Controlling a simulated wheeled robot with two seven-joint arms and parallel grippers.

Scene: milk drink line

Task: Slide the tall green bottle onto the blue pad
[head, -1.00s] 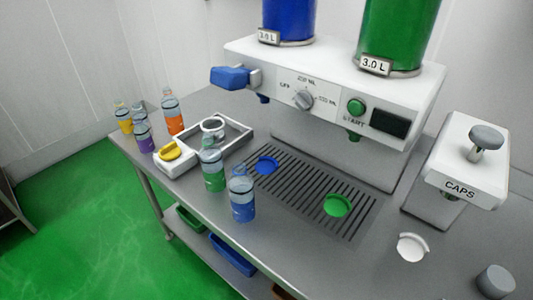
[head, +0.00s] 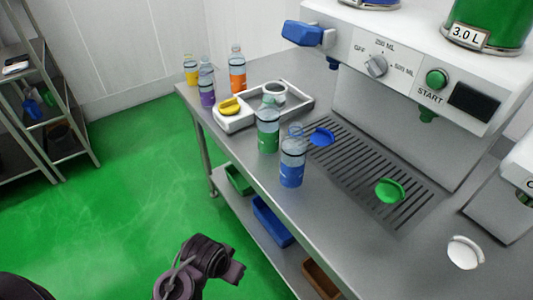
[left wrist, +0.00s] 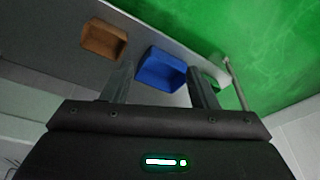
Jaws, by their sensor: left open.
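The tall green bottle (head: 268,125) stands upright on the steel table, left of the drip grille, with a blue bottle (head: 292,160) close by in front and to its right. The blue pad (head: 321,137) is a round disc at the grille's left end, to the right of the green bottle and apart from it. My left gripper (left wrist: 160,85) is open and empty in the left wrist view, with the lower shelf's bins beyond its fingers. In the head view a dark part of my arm shows at the bottom, well below the tabletop. My right gripper is not in view.
A green pad (head: 389,191) lies farther right on the grille. A white tray (head: 238,123) with a yellow item stands behind the green bottle. Purple (head: 206,85), orange (head: 237,70) and yellow (head: 190,70) bottles stand at the far left. The dispenser (head: 400,60) overhangs the grille.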

